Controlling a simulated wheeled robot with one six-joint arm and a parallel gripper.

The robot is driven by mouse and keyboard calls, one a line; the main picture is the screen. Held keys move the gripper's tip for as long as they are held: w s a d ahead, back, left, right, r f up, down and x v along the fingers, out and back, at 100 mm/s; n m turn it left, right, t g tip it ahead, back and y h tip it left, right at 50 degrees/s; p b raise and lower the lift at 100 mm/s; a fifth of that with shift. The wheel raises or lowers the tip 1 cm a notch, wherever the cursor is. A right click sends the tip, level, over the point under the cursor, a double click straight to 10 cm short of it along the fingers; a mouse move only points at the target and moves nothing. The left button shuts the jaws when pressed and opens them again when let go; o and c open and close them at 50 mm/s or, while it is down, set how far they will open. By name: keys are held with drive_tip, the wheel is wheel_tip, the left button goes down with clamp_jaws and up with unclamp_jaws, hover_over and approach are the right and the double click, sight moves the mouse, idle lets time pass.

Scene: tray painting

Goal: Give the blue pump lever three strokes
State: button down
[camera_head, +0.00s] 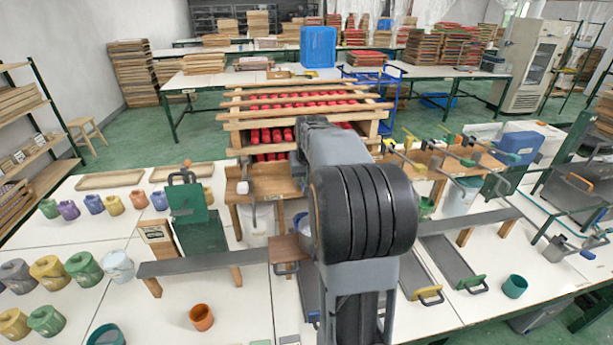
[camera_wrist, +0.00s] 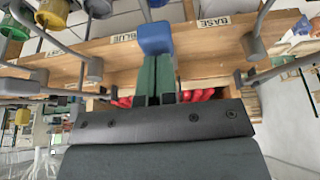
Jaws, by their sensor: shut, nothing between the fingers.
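In the wrist view, the blue lever knob (camera_wrist: 155,38) shows at the upper middle, in front of a wooden rail near a BLUE label. My gripper (camera_wrist: 158,62) comes up from below with its two dark green fingers side by side and shut, nothing between them. The fingertips line up with the knob's lower edge; I cannot tell whether they touch it. Most of the lever's rod is hidden or out of the picture. In the head view, my arm hides the gripper and the blue lever.
The wooden rail (camera_wrist: 100,60) carries other levers with grey rods, including a green knob (camera_wrist: 52,13) and a yellow knob (camera_wrist: 14,27) at left. In the head view, several coloured pots stand on the white table at left, and an orange cup (camera_head: 202,317) stands in front.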

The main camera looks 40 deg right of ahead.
drive_tip(key=shift+f+b, duration=2.05)
drive_tip(key=shift+f, duration=0.9)
wheel_tip(320, 180, up, 11)
drive_tip(key=p, duration=0.8)
drive_tip(key=shift+r+p, duration=0.2)
drive_tip(key=shift+p, duration=0.15)
drive_tip(key=shift+f, duration=0.2)
drive_tip(key=shift+f+b, duration=4.5)
drive_tip(key=shift+f, duration=1)
wheel_tip(320, 180, up, 12)
drive_tip(key=p, duration=0.8)
drive_tip(key=shift+f+p, duration=0.25)
drive_tip(key=shift+p, duration=0.15)
drive_tip(key=shift+f, duration=0.1)
